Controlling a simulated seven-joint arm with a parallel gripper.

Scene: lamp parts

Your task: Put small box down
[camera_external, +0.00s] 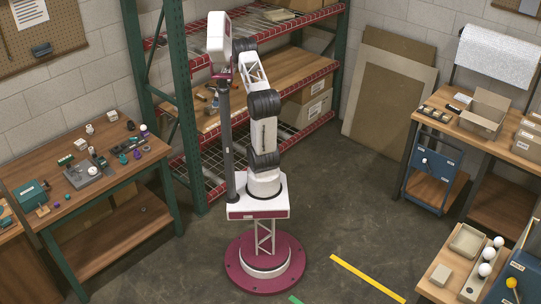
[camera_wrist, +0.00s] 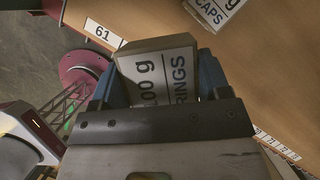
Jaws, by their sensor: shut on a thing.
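In the wrist view the small box (camera_wrist: 150,90), grey with a dark "RINGS" and "g" label, sits between the two blue fingers of my gripper (camera_wrist: 162,74). The gripper is shut on it, with a finger at each side. The wooden shelf board (camera_wrist: 130,20) lies behind the box. I cannot tell whether the box touches the board or hangs above it. The lower part of the box is hidden by the gripper body. In the external view my arm reaches toward the rack's middle board (camera_external: 285,68), and the held box cannot be made out.
A second box (camera_wrist: 215,10), labelled "CAPS", stands on the board at the top of the wrist view. A "61" label (camera_wrist: 103,33) marks the board's edge. The green rack post (camera_external: 178,110) stands left of my arm. Bare board shows right of the held box.

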